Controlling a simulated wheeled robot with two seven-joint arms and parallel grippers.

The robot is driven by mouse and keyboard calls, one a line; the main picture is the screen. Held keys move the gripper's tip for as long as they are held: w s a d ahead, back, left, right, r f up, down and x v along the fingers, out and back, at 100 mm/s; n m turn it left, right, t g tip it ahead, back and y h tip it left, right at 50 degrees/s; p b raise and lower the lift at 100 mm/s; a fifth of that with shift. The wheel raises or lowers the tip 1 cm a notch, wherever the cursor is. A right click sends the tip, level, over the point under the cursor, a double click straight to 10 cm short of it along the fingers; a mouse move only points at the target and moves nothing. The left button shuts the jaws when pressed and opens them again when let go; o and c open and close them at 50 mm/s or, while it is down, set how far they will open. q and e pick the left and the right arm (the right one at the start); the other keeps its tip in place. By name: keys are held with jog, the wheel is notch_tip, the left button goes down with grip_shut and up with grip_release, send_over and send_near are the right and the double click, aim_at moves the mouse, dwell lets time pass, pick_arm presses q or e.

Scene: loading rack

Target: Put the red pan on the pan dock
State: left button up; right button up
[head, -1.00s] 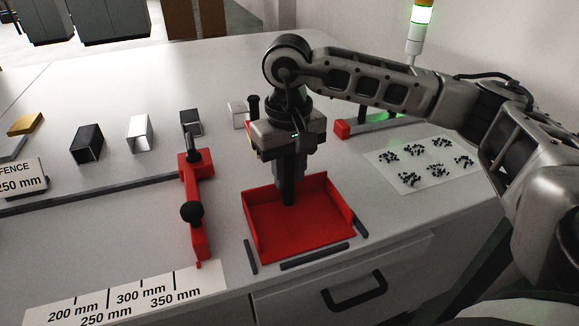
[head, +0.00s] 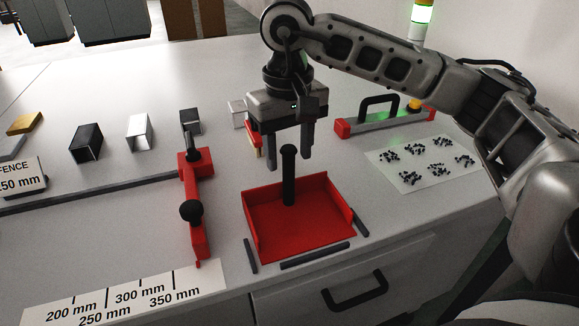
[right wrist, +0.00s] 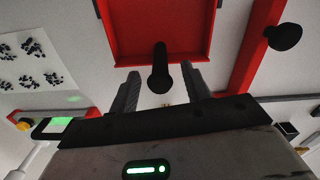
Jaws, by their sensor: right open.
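The red pan (head: 305,232) sits flat on the table near its front edge, with its black handle (head: 289,176) standing upright at its back side. Dark strips of the pan dock (head: 315,255) lie along the pan's front and sides, and the pan rests between them. My right gripper (head: 280,150) is open and empty, above and behind the handle. In the right wrist view the open fingers (right wrist: 164,88) are on either side of the handle's line, and the red pan (right wrist: 165,28) is beyond. My left gripper is not in view.
A red fence stop with black knobs (head: 197,215) stands left of the pan. A red-ended tool with a black handle (head: 380,119) and a white sheet with small black parts (head: 420,165) are at right. Several square tube pieces (head: 139,133) stand at the back left.

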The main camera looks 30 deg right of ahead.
notch_tip(320, 180, up, 7)
jog(key=shift+r, duration=0.35)
dwell(0.3)
